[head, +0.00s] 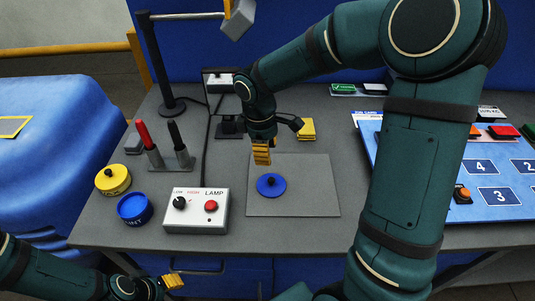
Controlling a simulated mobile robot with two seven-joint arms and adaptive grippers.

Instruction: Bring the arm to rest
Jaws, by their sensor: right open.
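My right gripper (262,156) hangs over the far left part of the grey mat (315,190), fingers pointing down. It is open, with nothing seen between the fingers. A blue disc with a dark knob (271,186) lies on the mat, just nearer than the gripper and apart from it in the picture. My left gripper (173,282) is low at the front edge of the table; its fingers are too small to read. A black post (158,62) at the back left bears a level silver bar (187,16), with a grey block (238,20) near its right end.
A lamp control box (197,211) stands left of the mat. Yellow (113,180) and blue (135,209) round pots and a pen holder (172,160) stand further left. A yellow block (307,129) sits behind the mat. A blue numbered board (495,170) lies at the right.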

